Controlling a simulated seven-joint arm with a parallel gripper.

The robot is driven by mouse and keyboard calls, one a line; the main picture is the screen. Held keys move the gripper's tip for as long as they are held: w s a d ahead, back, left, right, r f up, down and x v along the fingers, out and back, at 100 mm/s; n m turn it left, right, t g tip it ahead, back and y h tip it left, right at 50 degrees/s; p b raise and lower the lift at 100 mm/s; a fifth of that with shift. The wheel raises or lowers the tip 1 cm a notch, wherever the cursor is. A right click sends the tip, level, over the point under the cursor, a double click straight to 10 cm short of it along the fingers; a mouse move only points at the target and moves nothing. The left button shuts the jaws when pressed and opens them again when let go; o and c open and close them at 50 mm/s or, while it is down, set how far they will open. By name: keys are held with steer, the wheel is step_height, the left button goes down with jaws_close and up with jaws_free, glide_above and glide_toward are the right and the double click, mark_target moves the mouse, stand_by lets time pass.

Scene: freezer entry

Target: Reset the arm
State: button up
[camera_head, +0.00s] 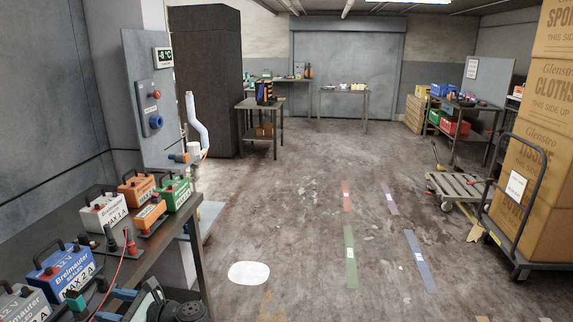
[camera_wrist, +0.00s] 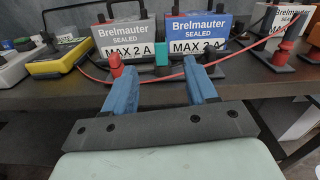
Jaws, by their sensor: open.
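My gripper (camera_wrist: 161,70) shows in the wrist view with two blue fingers spread apart. It is open, and nothing is clearly held between them. The fingers point at the front of a workbench (camera_wrist: 60,98). Beyond the gap stand a grey battery (camera_wrist: 125,38) and a blue battery (camera_wrist: 200,35), both labelled MAX 2 A. A small teal block (camera_wrist: 162,52) shows between the batteries, beyond the fingertips. A red plug (camera_wrist: 115,63) shows close to the left finger; I cannot tell if they touch. In the head view my gripper (camera_head: 115,304) is at the lower left, partly cut off.
A white battery (camera_head: 103,212), orange battery (camera_head: 137,190) and green battery (camera_head: 174,193) stand further along the bench. A red cable (camera_wrist: 95,78) crosses the bench. A yellow meter (camera_wrist: 58,57) lies at left. Open floor (camera_head: 300,215) is right of the bench; a loaded cart (camera_head: 520,230) is far right.

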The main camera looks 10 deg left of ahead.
steer(key=s+d+f+n+g+h, duration=0.1)
steer(key=s+d+f+n+h, duration=0.25)
steer(key=f+n, duration=0.55)
steer(key=s+d+f+n+g+h, duration=0.25)
steer(key=f+n+h, duration=0.3)
steer(key=n, duration=0.55)
steer(key=w+d+f+n+t+h, duration=0.15)
steer(key=d+f+h, duration=0.25)
steer(key=d+f, duration=0.95)
steer(key=w+d+f+n+h, duration=0.2)
steer(key=d+f+h, duration=0.2)
steer(key=d+f, duration=0.95)
steer(key=s+d+f+m+g, duration=0.1)
steer(key=s+d+f, duration=0.3)
steer(key=d, duration=0.6)
steer(key=s+d+f+m+g, duration=0.2)
steer(key=s+d, duration=0.4)
steer(key=d, duration=0.5)
steer(key=s+d+f+m+g+h, duration=0.1)
steer(key=s+d+f+m, duration=0.2)
steer(key=d, duration=0.7)
step_height(320, 180, down, 3)
steer(key=shift+s+d+f+m+g, duration=0.2)
steer(key=shift+s+m+g, duration=0.2)
steer(key=shift+s, duration=0.8)
